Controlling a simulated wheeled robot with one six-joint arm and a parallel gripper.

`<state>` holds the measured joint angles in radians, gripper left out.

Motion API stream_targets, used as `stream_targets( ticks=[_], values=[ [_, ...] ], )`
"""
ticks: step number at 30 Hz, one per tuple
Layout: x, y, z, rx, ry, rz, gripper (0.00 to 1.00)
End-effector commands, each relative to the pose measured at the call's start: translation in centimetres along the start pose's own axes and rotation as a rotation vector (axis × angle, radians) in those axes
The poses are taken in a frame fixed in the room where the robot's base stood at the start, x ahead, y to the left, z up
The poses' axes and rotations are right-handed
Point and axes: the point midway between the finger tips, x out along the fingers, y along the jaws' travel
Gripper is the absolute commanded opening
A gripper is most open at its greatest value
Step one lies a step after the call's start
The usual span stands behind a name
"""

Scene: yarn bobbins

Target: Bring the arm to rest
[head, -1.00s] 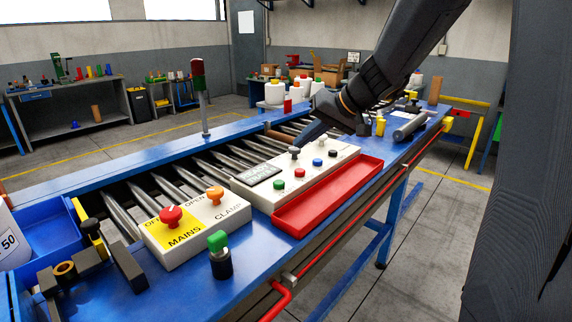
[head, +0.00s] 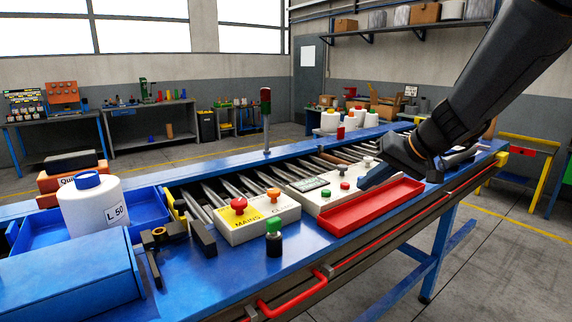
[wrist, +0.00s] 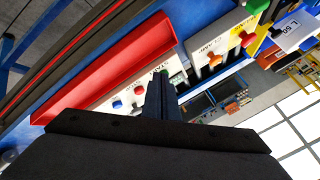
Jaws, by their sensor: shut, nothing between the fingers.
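My gripper (head: 376,178) is above the blue bench (head: 330,235), over the right part of the white button panel (head: 318,199) and the red tray (head: 372,205). Its dark fingers also show in the wrist view (wrist: 160,90), close together with nothing between them. In the wrist view the red tray (wrist: 110,72) and the button panel lie beyond the fingers. The fingers hide part of the panel and its buttons. Whether the fingertips touch the panel I cannot tell.
A yellow and white box with a red MAINS knob (head: 239,204) and an orange knob stands left of the panel. A green-capped piece (head: 274,238) stands in front. Metal rollers run behind the panel.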

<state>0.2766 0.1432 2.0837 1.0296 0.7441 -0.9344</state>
Motion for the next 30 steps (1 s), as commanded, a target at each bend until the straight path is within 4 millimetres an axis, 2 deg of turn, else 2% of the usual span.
stream_targets(
  ticks=[8,14,17,21,24,27,30],
  values=[
    [1.8,-0.1,5.6,0.009,-0.120,0.070,0.00],
    [2.5,1.1,11.3,0.017,-0.226,0.171,0.00],
    [2.6,1.9,15.0,0.012,-0.286,0.239,0.00],
    [2.3,3.4,21.0,-0.017,-0.369,0.360,0.00],
    [1.8,4.4,24.4,-0.052,-0.404,0.436,0.00],
    [1.4,5.0,26.6,-0.079,-0.420,0.483,0.00],
    [1.1,5.5,27.8,-0.096,-0.426,0.508,0.00]
  ],
)
